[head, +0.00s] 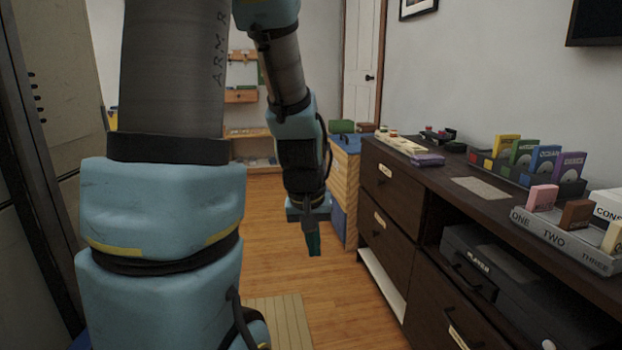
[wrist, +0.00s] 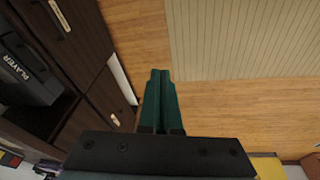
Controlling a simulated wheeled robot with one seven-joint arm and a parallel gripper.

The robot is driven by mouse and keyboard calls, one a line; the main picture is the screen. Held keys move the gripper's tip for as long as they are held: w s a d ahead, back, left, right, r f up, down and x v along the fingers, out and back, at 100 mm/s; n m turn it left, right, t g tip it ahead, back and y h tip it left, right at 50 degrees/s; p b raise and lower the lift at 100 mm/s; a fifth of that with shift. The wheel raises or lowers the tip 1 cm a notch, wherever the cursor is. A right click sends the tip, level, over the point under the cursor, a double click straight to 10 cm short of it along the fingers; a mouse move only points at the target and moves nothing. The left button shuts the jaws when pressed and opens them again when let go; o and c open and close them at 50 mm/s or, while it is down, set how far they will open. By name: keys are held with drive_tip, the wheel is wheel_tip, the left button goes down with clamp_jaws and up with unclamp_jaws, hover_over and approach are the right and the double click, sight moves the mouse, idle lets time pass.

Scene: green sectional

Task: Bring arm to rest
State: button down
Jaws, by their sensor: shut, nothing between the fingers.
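My gripper (head: 314,245) hangs from my blue and grey arm in the middle of the head view, pointing down over the wooden floor. It is beside the dark dresser and apart from it. In the wrist view my gripper (wrist: 160,75) shows its two green fingers together, with nothing between them. The floor and a ribbed beige mat lie beyond the fingertips.
A dark dresser (head: 398,187) stands on the right. On it are a labelled grey tray (head: 565,240), a rack of coloured boxes (head: 527,178) and a flat card (head: 486,189). The ribbed mat (wrist: 240,40) lies on the floor. Open floor (head: 335,290) lies below my gripper.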

drive_tip(key=s+a+g+y, duration=0.1)
drive_tip(key=s+a, duration=0.4)
drive_tip(key=a, duration=0.3)
wheel_tip(320, 180, up, 23)
drive_tip(key=p, duration=2.2)
drive_tip(key=shift+d, duration=0.3)
drive_tip(key=shift+f, duration=0.15)
